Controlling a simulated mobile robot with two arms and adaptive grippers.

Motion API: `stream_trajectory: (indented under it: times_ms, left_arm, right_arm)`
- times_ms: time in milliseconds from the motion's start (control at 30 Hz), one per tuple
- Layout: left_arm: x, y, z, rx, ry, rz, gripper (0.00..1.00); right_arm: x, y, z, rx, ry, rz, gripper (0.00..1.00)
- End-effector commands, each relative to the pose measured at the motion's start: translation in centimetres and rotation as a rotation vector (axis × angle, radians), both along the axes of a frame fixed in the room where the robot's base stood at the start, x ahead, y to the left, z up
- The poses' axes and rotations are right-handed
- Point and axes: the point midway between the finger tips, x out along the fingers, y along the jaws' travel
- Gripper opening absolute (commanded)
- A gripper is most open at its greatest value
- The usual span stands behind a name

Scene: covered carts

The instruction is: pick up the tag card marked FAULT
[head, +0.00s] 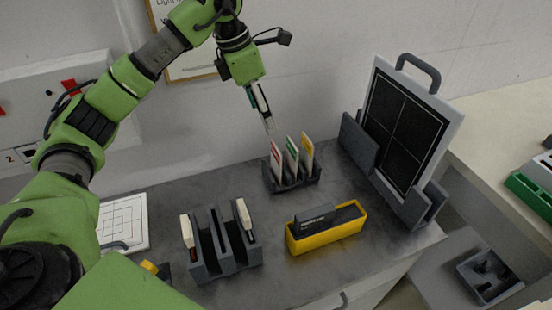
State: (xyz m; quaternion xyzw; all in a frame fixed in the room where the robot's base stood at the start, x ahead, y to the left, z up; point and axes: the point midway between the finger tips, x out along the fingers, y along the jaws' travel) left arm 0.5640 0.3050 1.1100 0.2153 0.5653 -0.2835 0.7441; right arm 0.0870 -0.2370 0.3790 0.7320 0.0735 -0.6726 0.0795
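Three upright tag cards stand in a dark slotted holder (293,184) near the wall: one with a red band (276,160), one with a green band (292,153) and one with a yellow band (307,149). Their lettering is too small to read, so I cannot tell which is marked FAULT. My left gripper (269,127) points down just above the red-banded card, close to its top edge. I see it nearly side-on, and its finger gap does not show clearly. No card appears lifted. My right gripper is not in view.
A dark rack (224,262) with white-handled items stands in front of the holder. A yellow bin (326,238) holds a dark box. A large framed panel (404,125) with a handle stands at right. The wall is close behind.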

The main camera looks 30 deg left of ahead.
Motion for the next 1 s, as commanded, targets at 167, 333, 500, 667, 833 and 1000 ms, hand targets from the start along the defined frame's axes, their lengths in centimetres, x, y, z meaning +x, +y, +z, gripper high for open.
stream_trajectory:
  times_ms: [167, 333, 500, 667, 833, 1000]
  left_arm:
    - [0.6, -0.7, -3.5, 0.001, 0.007, -0.001, 0.68]
    - [1.1, -1.1, -5.9, 0.000, 0.005, 0.000, 0.68]
    - [1.3, -1.3, -7.0, 0.001, 0.004, -0.001, 0.68]
    - [1.5, -1.7, -8.8, 0.000, 0.006, -0.001, 0.68]
    - [2.0, -2.1, -11.2, 0.000, 0.004, 0.000, 0.68]
    - [2.2, -2.2, -11.9, 0.001, 0.001, 0.000, 0.68]
  right_arm:
    - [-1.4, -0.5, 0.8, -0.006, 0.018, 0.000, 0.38]
    - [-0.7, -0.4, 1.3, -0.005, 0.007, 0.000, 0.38]
    - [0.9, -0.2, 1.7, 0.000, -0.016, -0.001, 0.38]
    - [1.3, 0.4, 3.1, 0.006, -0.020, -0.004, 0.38]
    - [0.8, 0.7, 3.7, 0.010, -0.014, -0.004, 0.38]
    - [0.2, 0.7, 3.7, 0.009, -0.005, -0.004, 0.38]
